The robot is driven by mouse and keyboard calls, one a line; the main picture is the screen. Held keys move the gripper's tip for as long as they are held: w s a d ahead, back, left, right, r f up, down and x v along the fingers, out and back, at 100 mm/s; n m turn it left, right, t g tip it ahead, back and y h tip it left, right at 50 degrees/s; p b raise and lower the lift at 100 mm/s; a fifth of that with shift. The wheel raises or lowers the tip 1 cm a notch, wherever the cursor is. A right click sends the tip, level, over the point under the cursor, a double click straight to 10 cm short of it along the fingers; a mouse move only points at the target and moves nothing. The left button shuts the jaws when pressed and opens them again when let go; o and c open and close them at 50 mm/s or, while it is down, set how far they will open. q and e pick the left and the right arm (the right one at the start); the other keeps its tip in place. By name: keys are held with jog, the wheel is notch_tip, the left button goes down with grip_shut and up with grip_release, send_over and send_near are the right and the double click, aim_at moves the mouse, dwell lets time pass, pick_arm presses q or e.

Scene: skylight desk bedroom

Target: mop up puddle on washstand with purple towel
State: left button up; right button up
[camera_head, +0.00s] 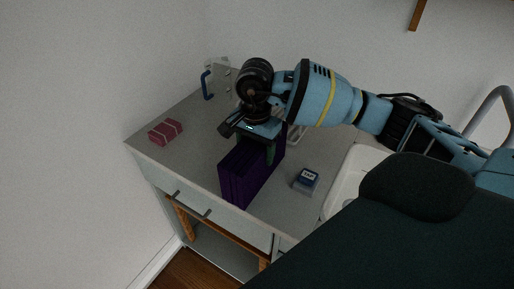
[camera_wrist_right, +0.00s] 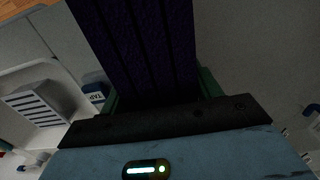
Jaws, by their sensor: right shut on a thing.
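The purple towel (camera_head: 240,180) is folded and stands on edge on the grey top of the washstand (camera_head: 195,122), near its front edge. My right gripper (camera_head: 268,150) reaches in from the right and is shut on the towel's upper part. In the right wrist view the towel (camera_wrist_right: 135,45) runs up from between the green fingers (camera_wrist_right: 155,98). I cannot tell whether the towel's lower edge touches the top. No puddle can be made out; it may be hidden behind the towel. My left gripper is not in view.
A pink banded block (camera_head: 165,132) lies at the left. A blue hooked object (camera_head: 206,85) stands at the back.

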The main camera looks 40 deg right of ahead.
jog(key=shift+a, duration=0.15)
jog(key=shift+a, duration=0.9)
jog(key=shift+d, duration=0.2)
jog(key=shift+d, duration=0.85)
jog(key=shift+d, duration=0.15)
jog(key=shift+d, duration=0.9)
jog(key=shift+a, duration=0.2)
